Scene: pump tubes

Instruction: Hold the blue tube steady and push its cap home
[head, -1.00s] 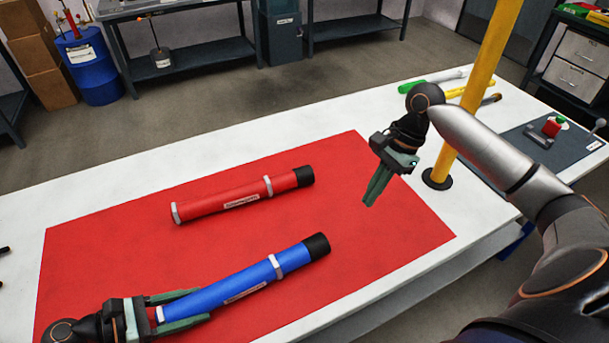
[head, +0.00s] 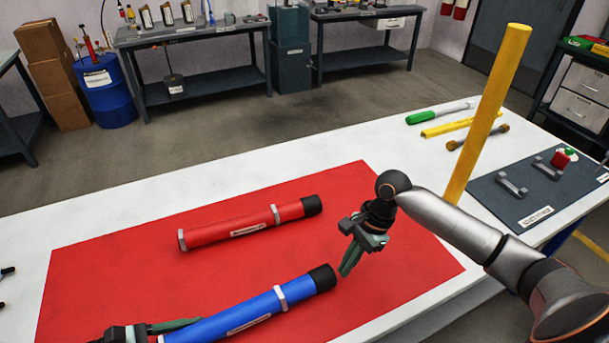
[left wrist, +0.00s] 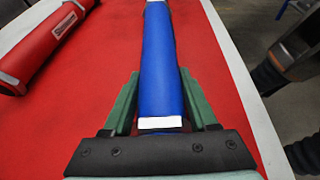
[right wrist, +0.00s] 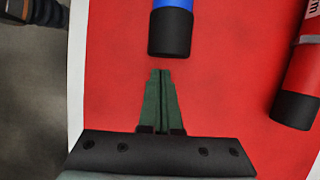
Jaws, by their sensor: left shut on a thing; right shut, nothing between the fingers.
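The blue tube (head: 240,312) lies on the red mat (head: 95,262) with its black cap (head: 323,278) at the upper right end. My left gripper (left wrist: 160,105) is shut on the tube's other end, with a green finger on each side. In the head view the left gripper (head: 165,328) is partly cut off by the lower edge. My right gripper (head: 347,272) is shut and empty just beyond the cap. In the right wrist view its closed fingertips (right wrist: 160,72) point at the black cap (right wrist: 170,33), with a small gap between. Whether the cap is fully seated I cannot tell.
A red tube (head: 225,229) with a black cap lies on the mat behind the blue one. A yellow post (head: 487,110) stands at the right of the white table. Tools (head: 440,113) and a grey board (head: 520,195) lie at the far right.

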